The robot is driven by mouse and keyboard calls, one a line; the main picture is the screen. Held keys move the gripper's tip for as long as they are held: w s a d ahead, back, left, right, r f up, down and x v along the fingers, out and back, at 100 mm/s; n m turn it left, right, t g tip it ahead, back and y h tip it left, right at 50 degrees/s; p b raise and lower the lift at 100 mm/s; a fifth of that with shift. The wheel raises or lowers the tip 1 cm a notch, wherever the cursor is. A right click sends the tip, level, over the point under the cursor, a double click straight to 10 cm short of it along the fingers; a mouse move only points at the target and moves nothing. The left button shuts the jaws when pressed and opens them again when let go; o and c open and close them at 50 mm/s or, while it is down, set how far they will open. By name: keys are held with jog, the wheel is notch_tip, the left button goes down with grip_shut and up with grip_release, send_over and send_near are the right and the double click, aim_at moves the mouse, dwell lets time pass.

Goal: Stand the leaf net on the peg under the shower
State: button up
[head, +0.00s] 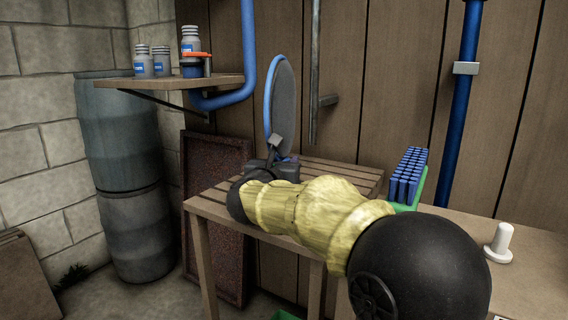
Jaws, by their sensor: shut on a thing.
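The leaf net (268,104), a hoop with a blue rim and grey mesh, stands upright and is seen nearly edge-on left of centre. My gripper (274,150) is shut on its lower end, above the slatted wooden bench. The grip itself is small and partly hidden by my own wrist. A white peg (499,242) with a wide round foot stands upright on the wooden top at the right, well apart from the net. No shower head is in view, so I cannot tell whether this peg is under the shower.
The slatted bench (345,176) lies beneath my arm. A green holder of blue sticks (408,176) stands right of it. A blue pipe (464,110) runs up the wall. A shelf (170,81) with bottles is at left. The wooden top around the peg looks clear.

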jog(key=shift+f+b, duration=0.4)
jog(key=shift+b, duration=0.15)
jog(key=o, duration=1.7)
jog(key=shift+c, duration=0.2)
jog(key=shift+b+v, duration=2)
jog(key=shift+v, duration=3.55)
